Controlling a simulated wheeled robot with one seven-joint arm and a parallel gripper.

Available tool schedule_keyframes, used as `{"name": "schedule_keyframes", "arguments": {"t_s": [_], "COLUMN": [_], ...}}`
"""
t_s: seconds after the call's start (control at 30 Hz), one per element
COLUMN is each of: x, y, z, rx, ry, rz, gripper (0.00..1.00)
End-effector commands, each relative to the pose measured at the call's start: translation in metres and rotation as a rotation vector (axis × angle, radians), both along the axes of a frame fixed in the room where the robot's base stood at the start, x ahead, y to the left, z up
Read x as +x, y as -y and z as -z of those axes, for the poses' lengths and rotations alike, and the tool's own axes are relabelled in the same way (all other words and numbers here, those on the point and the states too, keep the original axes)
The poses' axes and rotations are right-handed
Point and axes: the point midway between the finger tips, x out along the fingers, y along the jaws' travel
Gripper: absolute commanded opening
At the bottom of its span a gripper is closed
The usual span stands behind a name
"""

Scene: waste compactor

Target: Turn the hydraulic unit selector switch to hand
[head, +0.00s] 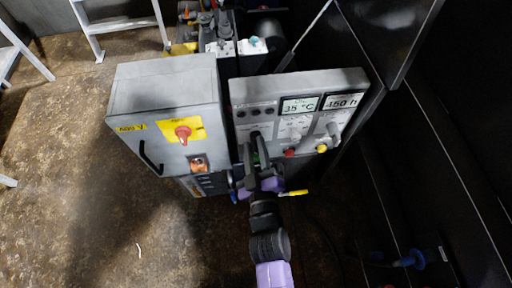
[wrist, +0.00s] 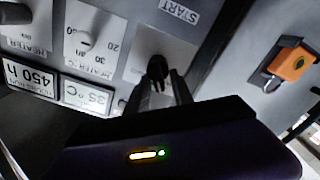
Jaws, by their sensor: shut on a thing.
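The black selector switch (wrist: 157,66) sits on a light plate on the grey control panel, seen upside down in the wrist view. My gripper (wrist: 160,84) is shut on its knob, with one dark finger on each side. In the head view my gripper (head: 259,158) reaches up to the lower left part of the control panel (head: 300,84) and covers most of the switch. The plate's lettering is hidden or too small to read, so the switch's position cannot be told.
The panel has displays reading 35 °C (head: 299,105) and 450 h (head: 344,101), a heater knob (wrist: 84,41), a red button (head: 289,152) and a yellow one (head: 321,148). Dark walls close the right side.

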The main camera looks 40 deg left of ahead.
Motion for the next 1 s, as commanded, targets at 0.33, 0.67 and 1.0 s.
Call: {"name": "schedule_keyframes", "arguments": {"t_s": [0.33, 0.67, 1.0], "x": [-0.0022, -0.0026, -0.0025], "y": [-0.0007, -0.0009, -0.0009], "z": [0.0032, 0.0035, 0.0036], "rx": [-0.105, -0.127, -0.127], "ry": [0.118, 0.144, 0.143], "rz": [0.0, 0.0, 0.0], "gripper": [0.0, 0.0, 0.34]}}
